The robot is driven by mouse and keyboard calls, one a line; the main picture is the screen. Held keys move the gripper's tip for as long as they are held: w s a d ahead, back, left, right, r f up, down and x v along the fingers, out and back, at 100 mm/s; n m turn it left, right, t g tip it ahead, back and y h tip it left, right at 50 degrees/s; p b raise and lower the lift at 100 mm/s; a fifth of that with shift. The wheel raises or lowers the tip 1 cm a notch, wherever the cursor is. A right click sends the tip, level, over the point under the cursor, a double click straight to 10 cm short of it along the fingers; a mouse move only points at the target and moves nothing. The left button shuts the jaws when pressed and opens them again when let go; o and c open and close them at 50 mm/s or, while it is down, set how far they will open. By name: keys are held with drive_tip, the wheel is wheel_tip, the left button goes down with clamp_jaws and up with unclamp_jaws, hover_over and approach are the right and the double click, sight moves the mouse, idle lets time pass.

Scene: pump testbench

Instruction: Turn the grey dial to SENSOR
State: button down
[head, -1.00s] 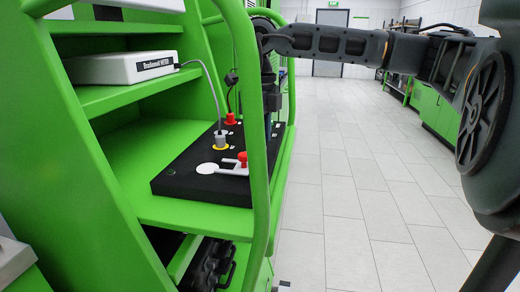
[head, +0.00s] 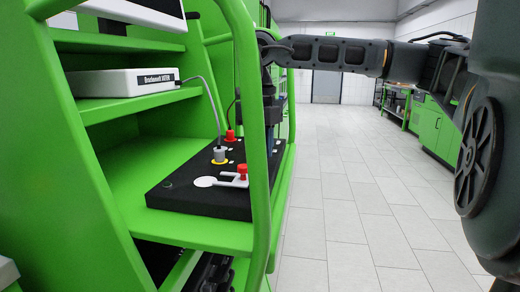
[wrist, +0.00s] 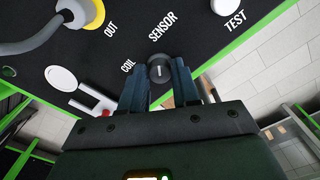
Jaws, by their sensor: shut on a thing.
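The grey dial (wrist: 158,70) sits on the black panel (wrist: 95,70) in the wrist view. My gripper (wrist: 157,80) is shut on the dial, one blue-grey finger on each side. A short white mark on the dial runs roughly up and down in the picture. The printed word SENSOR (wrist: 162,26) lies above the dial, and COIL (wrist: 128,66) lies to its left. In the head view, my gripper is partly hidden behind the green rail, and the dial cannot be made out.
A grey plug with a yellow ring (head: 219,155), a red plug (head: 230,136) and a red-handled lever (head: 241,173) stand on the panel. A white meter box (head: 123,81) sits on the shelf. A green rail (head: 253,130) runs upright in front. Open floor lies right.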

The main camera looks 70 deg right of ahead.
drive_tip(key=c, duration=0.8)
unclamp_jaws()
drive_tip(key=shift+r, duration=3.95)
